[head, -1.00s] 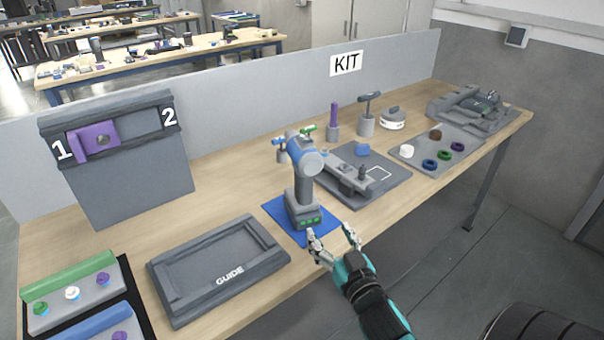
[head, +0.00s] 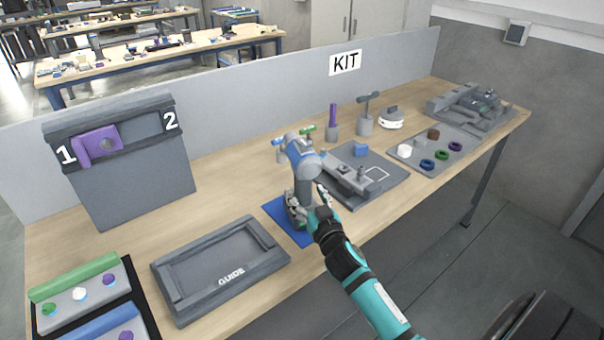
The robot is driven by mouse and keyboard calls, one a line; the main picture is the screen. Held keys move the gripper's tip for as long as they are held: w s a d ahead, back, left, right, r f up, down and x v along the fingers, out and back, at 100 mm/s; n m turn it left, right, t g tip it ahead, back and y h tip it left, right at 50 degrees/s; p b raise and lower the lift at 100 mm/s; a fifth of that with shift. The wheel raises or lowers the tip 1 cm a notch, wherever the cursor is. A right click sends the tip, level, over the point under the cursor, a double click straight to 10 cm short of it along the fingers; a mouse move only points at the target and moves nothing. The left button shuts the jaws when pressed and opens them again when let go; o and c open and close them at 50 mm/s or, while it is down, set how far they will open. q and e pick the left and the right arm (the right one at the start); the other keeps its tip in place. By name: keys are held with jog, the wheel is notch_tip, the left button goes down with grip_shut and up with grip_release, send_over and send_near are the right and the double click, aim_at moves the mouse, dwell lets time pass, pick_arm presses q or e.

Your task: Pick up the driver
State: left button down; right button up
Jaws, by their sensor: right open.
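The driver (head: 301,160) is a cordless drill with a blue and grey body. It stands upright on a blue mat (head: 277,213) near the front edge of the bench. My right gripper (head: 307,208) is open at the driver's lower handle and base, and it partly hides the base. One finger side is left of the handle and the other is to its right. I cannot tell whether the fingers touch it. My left gripper is not in view.
A grey GUIDE tray (head: 165,285) lies left of the driver. A grey fixture plate (head: 391,187) is close on its right, with a parts tray (head: 466,145) beyond. The KIT panel (head: 250,107) runs behind. Bare wood (head: 225,195) shows behind the GUIDE tray.

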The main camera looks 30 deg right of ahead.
jog(key=x, duration=0.4)
jog(key=shift+s, duration=0.1)
jog(key=shift+c, duration=1.1)
grip_shut()
jog(key=shift+r, duration=0.2)
